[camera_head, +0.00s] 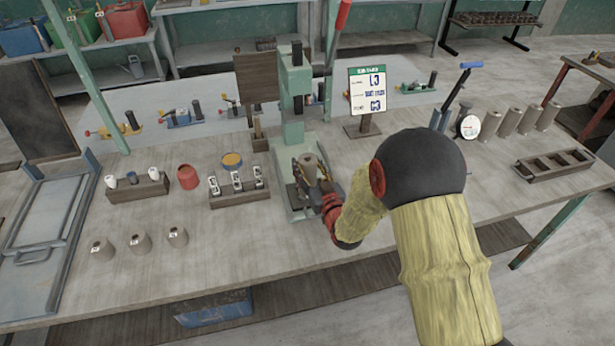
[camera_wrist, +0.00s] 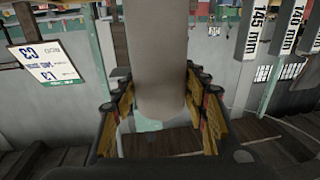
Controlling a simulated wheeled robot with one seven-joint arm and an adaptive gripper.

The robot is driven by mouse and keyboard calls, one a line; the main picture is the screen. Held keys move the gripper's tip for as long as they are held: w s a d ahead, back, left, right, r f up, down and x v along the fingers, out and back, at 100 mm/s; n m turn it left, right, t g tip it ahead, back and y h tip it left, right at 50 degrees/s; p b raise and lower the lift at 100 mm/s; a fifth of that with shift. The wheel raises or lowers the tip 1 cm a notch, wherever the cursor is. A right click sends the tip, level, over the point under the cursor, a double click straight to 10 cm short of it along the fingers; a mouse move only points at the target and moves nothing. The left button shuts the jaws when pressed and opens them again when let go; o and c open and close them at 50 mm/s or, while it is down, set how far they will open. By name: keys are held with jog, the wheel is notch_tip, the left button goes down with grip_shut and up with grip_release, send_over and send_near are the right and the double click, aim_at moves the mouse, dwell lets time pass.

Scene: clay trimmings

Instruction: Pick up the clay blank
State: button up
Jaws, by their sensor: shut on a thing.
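A grey-beige clay blank (camera_head: 309,167) stands at the foot of the green press (camera_head: 294,100) in the head view. My gripper (camera_head: 318,187) is around it and shut on it. In the wrist view the clay blank (camera_wrist: 158,60) runs down between my two fingers (camera_wrist: 160,115), which have yellow-brown pads on either side of it. My arm comes in from the lower right and hides part of the press base. I cannot tell whether the blank touches the base.
A rack with white-labelled items (camera_head: 238,198), a red cup (camera_head: 187,176) and a sign (camera_head: 367,92) stand around the press. Several blanks (camera_head: 510,122) and an empty wooden tray (camera_head: 528,172) are at the right.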

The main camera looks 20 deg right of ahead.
jog(key=c, duration=0.6)
jog(key=shift+r, duration=0.15)
grip_shut()
